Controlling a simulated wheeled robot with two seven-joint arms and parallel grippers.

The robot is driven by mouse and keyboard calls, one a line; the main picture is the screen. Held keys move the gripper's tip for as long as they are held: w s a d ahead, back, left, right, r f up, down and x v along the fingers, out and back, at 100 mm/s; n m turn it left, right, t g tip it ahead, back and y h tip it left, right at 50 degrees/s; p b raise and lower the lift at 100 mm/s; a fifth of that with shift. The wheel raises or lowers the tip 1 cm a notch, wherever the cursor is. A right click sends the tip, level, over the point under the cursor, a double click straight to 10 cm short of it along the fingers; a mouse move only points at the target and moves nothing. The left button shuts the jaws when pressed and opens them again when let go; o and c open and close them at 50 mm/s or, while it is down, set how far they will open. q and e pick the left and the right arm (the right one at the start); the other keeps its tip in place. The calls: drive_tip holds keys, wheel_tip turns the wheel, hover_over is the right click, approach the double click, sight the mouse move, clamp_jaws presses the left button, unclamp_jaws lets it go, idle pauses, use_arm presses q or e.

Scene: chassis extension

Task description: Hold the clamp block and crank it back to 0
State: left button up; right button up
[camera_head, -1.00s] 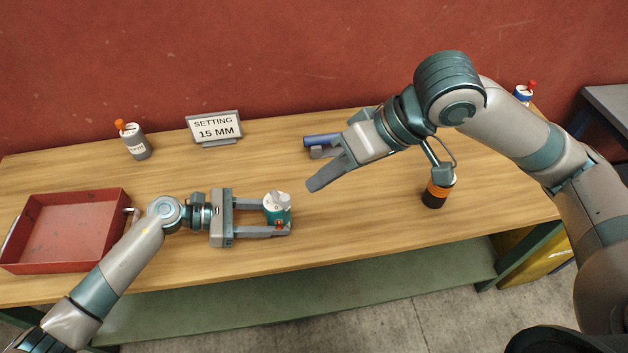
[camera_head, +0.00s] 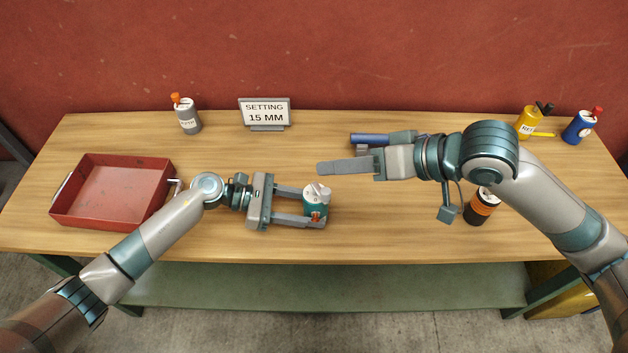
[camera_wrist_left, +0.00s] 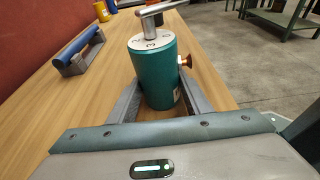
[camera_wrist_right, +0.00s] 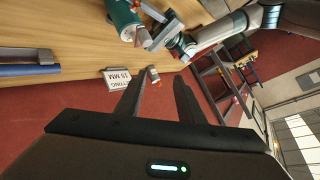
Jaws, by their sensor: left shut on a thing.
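The clamp block (camera_head: 315,207) is a teal upright cylinder with a numbered white top and a grey crank handle (camera_wrist_left: 160,8). An orange-tipped knob sticks out of its side in the left wrist view. My left gripper (camera_head: 318,206) is shut on the block, one finger on each side. The block also shows at the top of the right wrist view (camera_wrist_right: 122,14). My right gripper (camera_head: 322,168) is open and empty, held behind the block. Its fingers are apart in the right wrist view (camera_wrist_right: 158,90). A sign (camera_head: 265,113) reads "SETTING 15 MM".
A red tray (camera_head: 70,203) is at the left. A blue-handled tool (camera_head: 369,139) lies behind my right gripper. A black-orange container (camera_head: 480,208) is partly hidden by my right arm.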

wheel_tip(320, 180, down, 2)
drive_tip(key=w+t+y, duration=0.1)
drive_tip(key=w+t, duration=0.1)
drive_tip(key=n+t+y, duration=0.1)
drive_tip(key=n+t, duration=0.3)
drive_tip(key=t, duration=0.2)
approach(322, 191)
drive_tip(key=shift+w+a+f, duration=0.15)
drive_tip(key=shift+w+f, duration=0.45)
drive_tip(key=shift+f, duration=0.1)
drive_tip(key=shift+w+a, duration=0.15)
drive_tip(key=shift+w, duration=0.05)
drive_tip(key=x, duration=1.1)
drive_tip(key=shift+w+a+r, duration=0.1)
drive_tip(key=shift+w+a, duration=0.1)
drive_tip(key=shift+a, duration=0.05)
clamp_jaws()
